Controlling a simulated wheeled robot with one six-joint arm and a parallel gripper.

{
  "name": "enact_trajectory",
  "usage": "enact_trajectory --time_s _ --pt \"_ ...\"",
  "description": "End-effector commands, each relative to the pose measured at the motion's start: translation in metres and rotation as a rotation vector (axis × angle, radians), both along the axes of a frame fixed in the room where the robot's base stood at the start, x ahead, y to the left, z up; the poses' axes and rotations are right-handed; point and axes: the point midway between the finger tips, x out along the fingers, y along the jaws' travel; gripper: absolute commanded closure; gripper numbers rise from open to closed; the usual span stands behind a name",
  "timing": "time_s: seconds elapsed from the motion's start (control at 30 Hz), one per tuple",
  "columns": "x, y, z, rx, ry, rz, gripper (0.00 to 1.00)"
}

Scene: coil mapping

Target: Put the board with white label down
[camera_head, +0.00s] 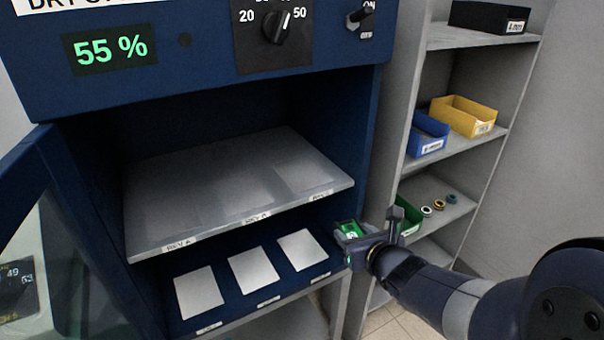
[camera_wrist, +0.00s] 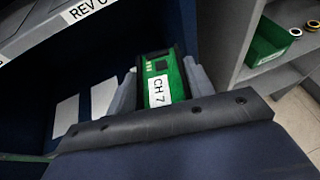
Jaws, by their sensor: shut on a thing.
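The green board (camera_wrist: 160,80) with a white label reading "CH 7" is between the fingers of my gripper (camera_wrist: 165,90) in the wrist view. In the head view the board (camera_head: 349,229) shows at the end of my gripper (camera_head: 372,238), which is shut on it. It is held at the right front edge of the blue dry cabinet (camera_head: 190,60), near the lower shelf. The lower shelf (camera_head: 215,282) bears three pale rectangular pads (camera_head: 254,267) in a row, and no board lies on them. The far end of the board meets shadow in the wrist view.
The upper cabinet shelf (camera_head: 160,240) has labels along its front edge and sits just above the lower one. The cabinet door (camera_head: 50,190) stands open at left. A grey rack (camera_head: 470,165) at right holds blue (camera_head: 428,135), yellow (camera_head: 463,116) and green (camera_head: 410,224) bins and several rings.

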Motion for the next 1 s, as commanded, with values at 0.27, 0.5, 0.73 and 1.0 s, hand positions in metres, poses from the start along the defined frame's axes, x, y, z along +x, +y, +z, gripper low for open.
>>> enact_trajectory --time_s 0.27,0.5,0.73,1.0 --pt "-0.043 0.068 0.056 0.001 -0.007 0.075 0.72" --pt "-0.065 0.101 0.083 0.0 0.001 0.108 0.72" --pt "-0.072 0.113 0.093 -0.001 0.003 0.121 0.72" --pt "-0.089 0.139 0.115 0.004 -0.002 0.145 0.72"
